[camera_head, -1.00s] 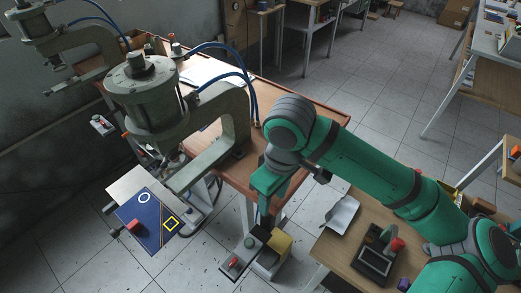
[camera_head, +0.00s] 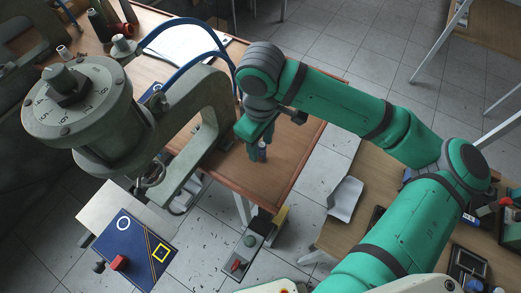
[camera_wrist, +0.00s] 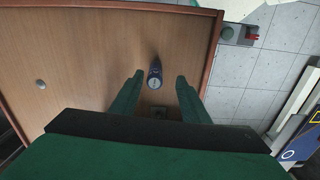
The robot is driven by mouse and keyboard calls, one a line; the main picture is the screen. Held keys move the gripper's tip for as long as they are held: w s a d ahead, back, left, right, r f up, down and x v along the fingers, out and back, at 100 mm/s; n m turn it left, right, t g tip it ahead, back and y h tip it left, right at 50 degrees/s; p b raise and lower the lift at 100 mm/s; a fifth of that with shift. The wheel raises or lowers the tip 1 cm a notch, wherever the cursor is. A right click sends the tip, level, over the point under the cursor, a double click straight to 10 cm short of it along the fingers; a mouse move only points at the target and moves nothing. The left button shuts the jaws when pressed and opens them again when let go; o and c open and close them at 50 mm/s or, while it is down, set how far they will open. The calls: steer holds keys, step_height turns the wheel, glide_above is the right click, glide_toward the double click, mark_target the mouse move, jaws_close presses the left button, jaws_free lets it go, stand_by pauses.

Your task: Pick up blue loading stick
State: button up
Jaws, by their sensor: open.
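The blue loading stick (camera_wrist: 155,77) stands on the brown wooden table in the wrist view and looks like a dark blue cylinder with a light grey end. It lies between and slightly beyond the tips of my two green fingers, with a gap on each side. My gripper (camera_wrist: 158,92) is open and empty. In the head view my gripper (camera_head: 258,143) points down over the table's right part, and the stick (camera_head: 262,154) shows only partly just below it. I cannot tell the exact height between fingertips and stick.
The large grey pneumatic press (camera_head: 85,115) stands left of my gripper, its curved frame (camera_head: 205,120) close by. A blue hose (camera_head: 185,22) loops above it. A blue panel (camera_head: 130,250) with a red block is at lower left. The wooden table (camera_wrist: 75,60) is mostly bare around the stick.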

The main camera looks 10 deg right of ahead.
mark_target(261, 153)
steer(key=shift+w+d+f, duration=0.1)
steer(key=shift+w+f, duration=0.1)
steer(key=shift+f, duration=1.35)
steer(key=shift+w+d+f, duration=0.1)
steer(key=shift+w+f, duration=0.05)
steer(key=shift+f, duration=1.4)
jaws_close()
